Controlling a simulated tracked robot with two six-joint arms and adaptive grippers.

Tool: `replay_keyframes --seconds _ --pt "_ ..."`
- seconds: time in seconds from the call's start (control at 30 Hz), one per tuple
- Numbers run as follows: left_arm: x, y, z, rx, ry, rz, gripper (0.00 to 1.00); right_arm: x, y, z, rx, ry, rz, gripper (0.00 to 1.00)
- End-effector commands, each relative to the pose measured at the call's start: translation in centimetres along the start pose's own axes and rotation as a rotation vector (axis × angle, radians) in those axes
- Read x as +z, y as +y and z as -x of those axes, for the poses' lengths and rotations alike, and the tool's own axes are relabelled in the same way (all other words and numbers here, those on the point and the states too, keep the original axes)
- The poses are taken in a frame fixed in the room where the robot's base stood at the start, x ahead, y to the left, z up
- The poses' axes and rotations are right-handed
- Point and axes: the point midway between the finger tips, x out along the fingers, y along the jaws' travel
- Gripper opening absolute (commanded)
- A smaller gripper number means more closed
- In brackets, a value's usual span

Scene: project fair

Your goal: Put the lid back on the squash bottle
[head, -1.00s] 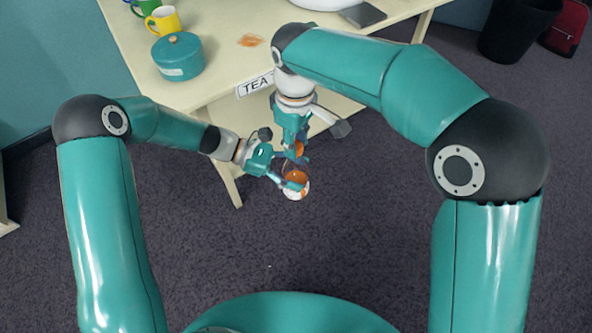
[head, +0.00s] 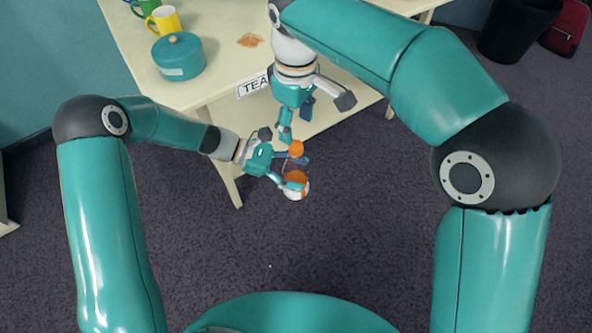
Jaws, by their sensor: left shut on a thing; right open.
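The squash bottle (head: 297,192) is orange and white and is held in the air in front of the table. My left gripper (head: 298,172) is shut on it from the left, with fingers across its middle. The orange lid (head: 296,148) shows at the bottle's upper end, just past the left gripper's upper finger. How closely the lid sits on the neck is hidden. My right gripper (head: 295,127) is open and empty. It is just above the lid in the picture and appears apart from it, though one fingertip is close.
The cream table (head: 222,82) has a TEA sign (head: 253,86) on its front edge. A black bin (head: 518,30) stands far right. The floor below is clear.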

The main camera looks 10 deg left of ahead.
Motion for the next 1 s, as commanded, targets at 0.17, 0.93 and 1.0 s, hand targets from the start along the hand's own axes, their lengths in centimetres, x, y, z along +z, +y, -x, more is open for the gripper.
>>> replay_keyframes --seconds 0.17,0.93,1.0 --pt "0.0 0.0 0.0 0.0 -0.001 0.0 0.0 -0.1 0.0 3.5 0.001 0.004 0.001 0.6" --pt "0.0 0.0 0.0 0.0 -0.001 0.0 0.0 -0.4 0.8 4.8 -0.001 0.018 -0.002 0.6" --pt "0.0 0.0 0.0 0.0 -0.001 0.0 0.0 -0.8 1.8 3.8 0.001 0.042 -0.005 0.6"
